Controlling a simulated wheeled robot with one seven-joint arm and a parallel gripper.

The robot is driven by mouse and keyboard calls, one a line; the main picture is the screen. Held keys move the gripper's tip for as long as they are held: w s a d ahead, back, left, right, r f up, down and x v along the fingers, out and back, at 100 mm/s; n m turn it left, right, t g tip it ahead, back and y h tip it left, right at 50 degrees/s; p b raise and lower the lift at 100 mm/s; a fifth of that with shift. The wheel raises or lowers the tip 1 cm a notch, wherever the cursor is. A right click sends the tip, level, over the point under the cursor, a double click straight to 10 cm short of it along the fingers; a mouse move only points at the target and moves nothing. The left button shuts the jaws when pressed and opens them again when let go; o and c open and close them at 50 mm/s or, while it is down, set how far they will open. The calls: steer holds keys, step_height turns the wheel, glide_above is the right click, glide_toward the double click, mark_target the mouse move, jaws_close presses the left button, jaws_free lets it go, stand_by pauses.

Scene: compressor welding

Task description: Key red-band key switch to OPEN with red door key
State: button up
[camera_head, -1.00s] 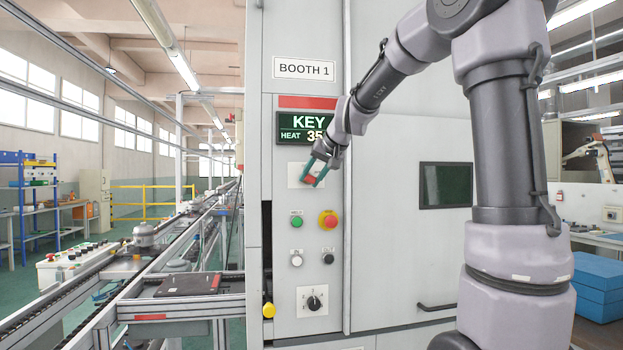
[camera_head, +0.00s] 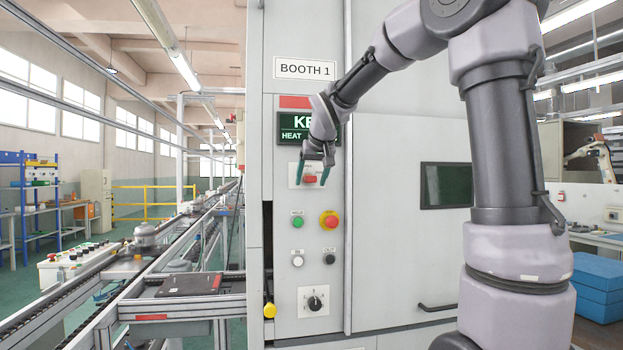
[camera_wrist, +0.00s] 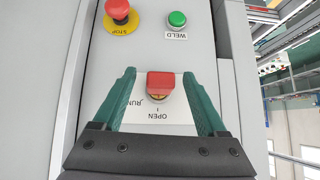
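My gripper (camera_head: 311,180) is at the white switch plate on the booth panel, below the display. In the wrist view my gripper (camera_wrist: 158,75) is open, with its two green fingers on either side of a red block-shaped key head (camera_wrist: 160,84). Gaps show between the key head and both fingers. The key head stands on the key switch, with a bit of yellow under it, and hides most of the switch. The plate (camera_wrist: 184,117) reads RUN and OPEN, upside down. The red key head (camera_head: 310,179) also shows between the fingers in the head view.
A red STOP button (camera_head: 329,219), a green WELD button (camera_head: 298,221) and a black rotary knob (camera_head: 314,303) are below the plate. The display (camera_head: 292,128) is partly hidden by my arm. A vertical door edge is right of the panel.

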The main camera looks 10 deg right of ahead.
steer(key=shift+r, duration=0.1)
steer(key=v, duration=1)
steer(key=shift+s+r, duration=0.2)
steer(key=shift+s, duration=0.1)
stand_by(0.8)
steer(key=s+d+f+m+g, duration=0.1)
steer(key=s+d+f+m, duration=0.1)
steer(key=s+f, duration=0.6)
steer(key=s+d+f+m+y, duration=0.1)
steer(key=s+d+f+m, duration=0.1)
steer(key=s+f, duration=0.6)
steer(key=s+d, duration=0.1)
steer(key=s, duration=0.6)
steer(key=shift+s+d+g+y, duration=0.3)
steer(key=shift+g, duration=0.1)
